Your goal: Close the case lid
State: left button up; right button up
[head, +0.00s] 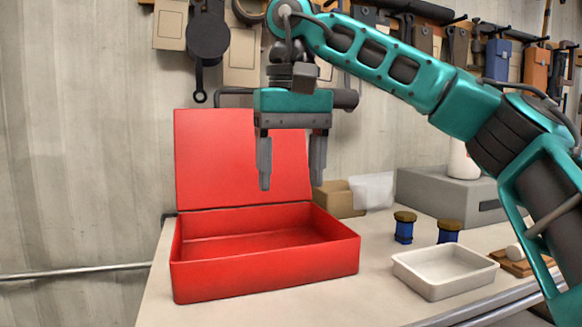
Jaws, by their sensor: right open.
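The red case (265,270) sits on the left part of the table, with its inside empty where I can see it. Its lid (215,160) stands open, nearly upright at the back edge of the case. My right gripper (291,180) is open and empty, pointing down. In the picture it overlaps the right part of the lid; its fingertips show above the case opening. I cannot tell whether it touches the lid. My left gripper is not in the head view.
A white tray (440,285) stands on the table (375,298) right of the case. Two blue jars with brown lids (404,230) stand behind it. A cardboard box (338,200) and a grey box (440,192) are further back. Pouches hang on the wall.

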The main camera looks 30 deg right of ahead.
aim_at(215, 149)
jog(key=k, duration=1)
